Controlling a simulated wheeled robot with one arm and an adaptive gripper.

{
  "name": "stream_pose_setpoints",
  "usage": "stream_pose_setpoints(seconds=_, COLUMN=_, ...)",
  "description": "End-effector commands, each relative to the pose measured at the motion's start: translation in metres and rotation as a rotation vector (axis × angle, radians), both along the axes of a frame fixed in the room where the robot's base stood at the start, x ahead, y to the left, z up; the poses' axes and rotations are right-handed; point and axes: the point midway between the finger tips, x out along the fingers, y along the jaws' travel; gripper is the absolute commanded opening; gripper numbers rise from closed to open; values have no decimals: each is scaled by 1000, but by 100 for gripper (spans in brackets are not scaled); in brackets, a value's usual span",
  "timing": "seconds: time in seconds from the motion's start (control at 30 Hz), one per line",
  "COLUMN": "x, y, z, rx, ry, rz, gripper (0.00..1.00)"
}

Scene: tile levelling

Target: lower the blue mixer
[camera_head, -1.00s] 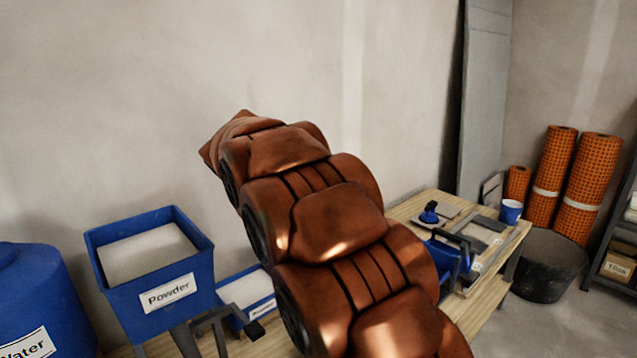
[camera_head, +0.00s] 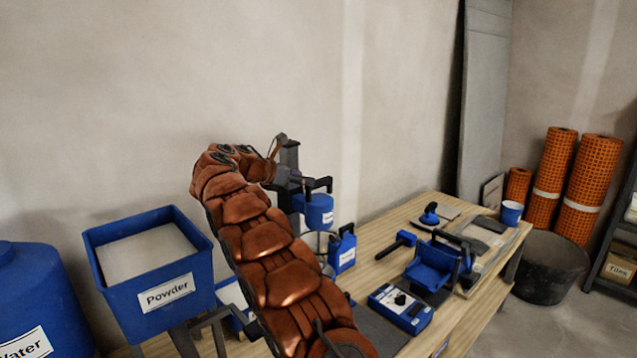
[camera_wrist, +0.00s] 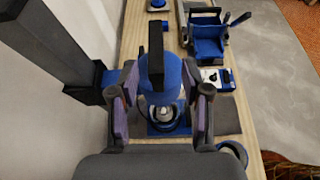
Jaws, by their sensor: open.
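The blue mixer (camera_head: 319,212) is a blue cylinder with a black handle, held up on a dark upright stand (camera_head: 289,165) by the wall. Its shaft hangs below it, and its lower end is partly hidden by my arm. In the wrist view the mixer (camera_wrist: 172,78) and its black handle (camera_wrist: 155,55) sit between the fingers of my gripper (camera_wrist: 160,85). The gripper is open, with one finger on each side; I cannot tell whether either touches it. In the head view my gripper (camera_head: 284,178) is at the mixer's left, partly hidden.
A blue Powder bin (camera_head: 165,298) and a Water tank (camera_head: 35,290) stand at left.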

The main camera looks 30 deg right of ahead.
Motion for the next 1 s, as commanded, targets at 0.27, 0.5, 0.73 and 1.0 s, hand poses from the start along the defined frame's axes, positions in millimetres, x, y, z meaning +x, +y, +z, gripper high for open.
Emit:
stream_pose_setpoints(seconds=0.27, x=7, y=-7, z=-2, rx=-24, ry=25, rz=13, gripper=48)
stream_pose_setpoints(seconds=0.5, x=10, y=-30, z=-12, rx=-22, ry=25, rz=12, gripper=48)
stream_pose_setpoints(seconds=0.73, x=14, y=-60, z=-24, rx=-22, ry=25, rz=12, gripper=48)
stream_pose_setpoints(seconds=1.0, x=17, y=-75, z=-31, rx=-22, ry=23, rz=13, gripper=48)
